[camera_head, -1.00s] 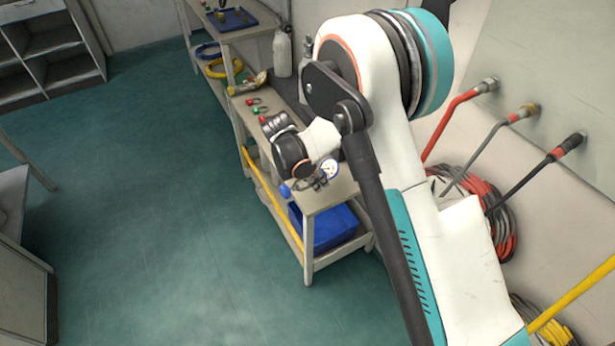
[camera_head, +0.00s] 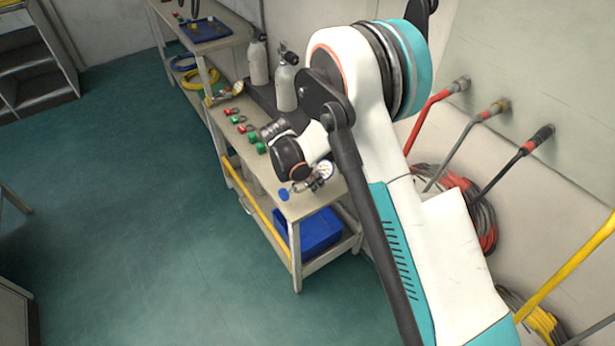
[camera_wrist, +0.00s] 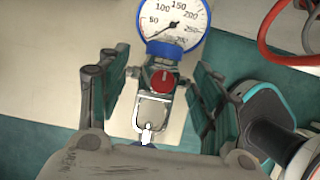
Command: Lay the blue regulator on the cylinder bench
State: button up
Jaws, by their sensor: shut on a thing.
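The blue regulator (camera_wrist: 161,90) sits between the two fingers of my gripper (camera_wrist: 158,98) in the wrist view. It has a white dial in a blue ring, a red knob and a metal yoke. My gripper is shut on its body. In the head view the regulator's dial (camera_head: 325,170) shows just below my wrist, partly hidden by the arm. It is seen against the near end of the cylinder bench (camera_head: 312,200). I cannot tell how high above the top it is. Grey cylinders (camera_head: 286,86) stand on this bench farther back.
Several small red and green fittings (camera_head: 241,128) lie on the bench top in front of the cylinders. A blue bin (camera_head: 308,236) is on the lower shelf. Hoses hang on the wall (camera_head: 545,75) at the right. A second table with a blue tray (camera_head: 205,32) stands behind.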

jog(key=shift+d+f+b, duration=0.1)
jog(key=shift+f+b, duration=0.25)
jog(key=shift+f, duration=1.6)
dwell(2.0)
jog(key=o, duration=1.7)
jog(key=shift+c, duration=0.2)
jog(key=v, duration=1.2)
